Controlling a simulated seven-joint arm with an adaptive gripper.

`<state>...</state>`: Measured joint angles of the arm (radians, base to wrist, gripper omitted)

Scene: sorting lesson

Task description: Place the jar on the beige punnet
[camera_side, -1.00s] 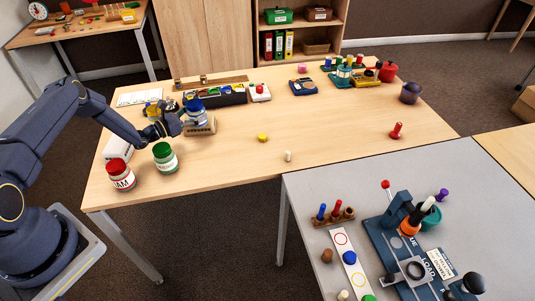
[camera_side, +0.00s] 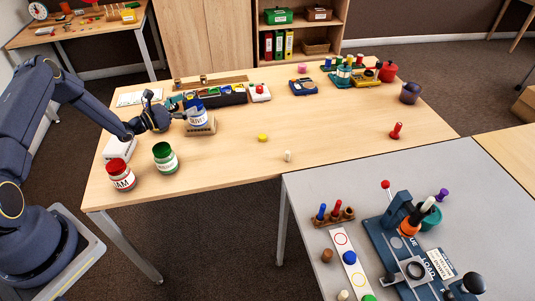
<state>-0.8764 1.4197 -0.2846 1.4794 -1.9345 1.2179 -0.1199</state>
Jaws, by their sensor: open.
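A jar (camera_side: 198,119) with a blue lid and a pale label sits on the beige punnet (camera_side: 202,130) near the middle left of the wooden table. It looks roughly upright; its lid is partly lost against the dark organiser behind. My gripper (camera_side: 171,111) is just left of the jar with its fingers spread, empty and apparently clear of it.
A dark organiser (camera_side: 236,97) with coloured pieces stands behind the punnet. A white box (camera_side: 118,148) lies under my arm. A yellow piece (camera_side: 262,138) and a cream peg (camera_side: 288,156) stand right of the punnet. The table's middle is mostly clear.

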